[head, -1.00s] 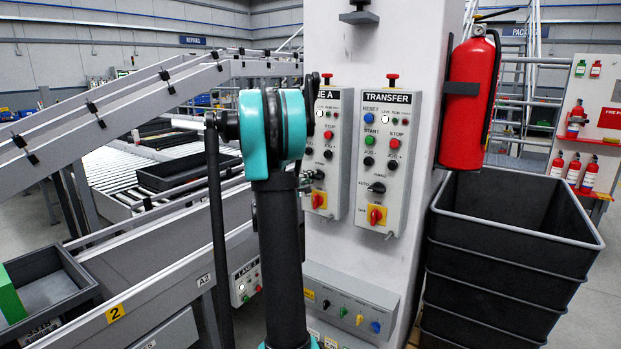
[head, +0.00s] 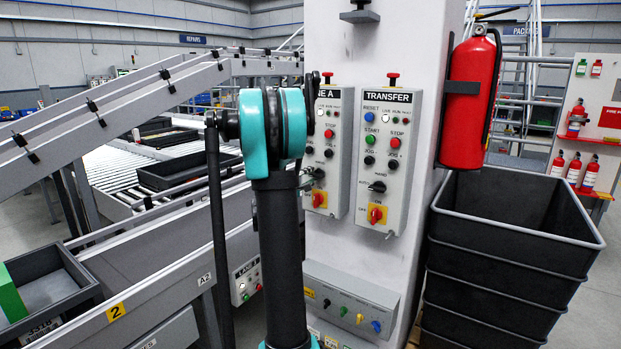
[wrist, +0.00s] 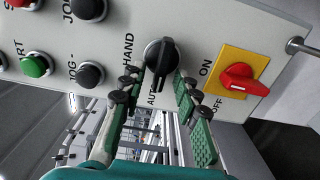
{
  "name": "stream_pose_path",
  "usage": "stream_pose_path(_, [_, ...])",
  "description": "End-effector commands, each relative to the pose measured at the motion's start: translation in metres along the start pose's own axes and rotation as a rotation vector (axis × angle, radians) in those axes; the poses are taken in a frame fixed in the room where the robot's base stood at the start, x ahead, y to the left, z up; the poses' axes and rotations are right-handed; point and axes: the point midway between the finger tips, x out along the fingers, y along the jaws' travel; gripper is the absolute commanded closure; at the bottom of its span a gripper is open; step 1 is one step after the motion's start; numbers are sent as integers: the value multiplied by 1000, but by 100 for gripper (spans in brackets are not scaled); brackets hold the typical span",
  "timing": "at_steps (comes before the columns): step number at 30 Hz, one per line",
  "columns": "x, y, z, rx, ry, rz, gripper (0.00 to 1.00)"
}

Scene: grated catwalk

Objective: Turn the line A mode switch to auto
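The line A panel (head: 333,150) is on the pillar, its left part hidden by my arm. Its black mode switch (head: 318,173) shows beside the arm, and large in the wrist view (wrist: 160,57). HAND is printed to the left of the knob there, and a partly covered AUTO below it. The knob's bar lies nearly upright in that view, its lower end by AUTO; which end is the pointer I cannot tell. My gripper (wrist: 158,82) is open, its green fingers apart on either side of the knob's lower part. Contact is unclear. In the head view the gripper is mostly hidden.
A red on/off switch (wrist: 238,80) on a yellow plate sits right of the fingers in the wrist view; black (wrist: 90,76) and green (wrist: 36,65) buttons are left. The similar TRANSFER panel (head: 385,160) is alongside. Dark crates (head: 510,215) stand right, a conveyor (head: 150,175) left.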

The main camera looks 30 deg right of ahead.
Motion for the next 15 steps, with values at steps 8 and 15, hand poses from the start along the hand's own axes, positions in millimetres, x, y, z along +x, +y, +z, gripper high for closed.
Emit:
stream_pose_path(8, [-8,0,0,0,0,0,69])
stream_pose_path(15, [-51,0,-1,0,4,0,69])
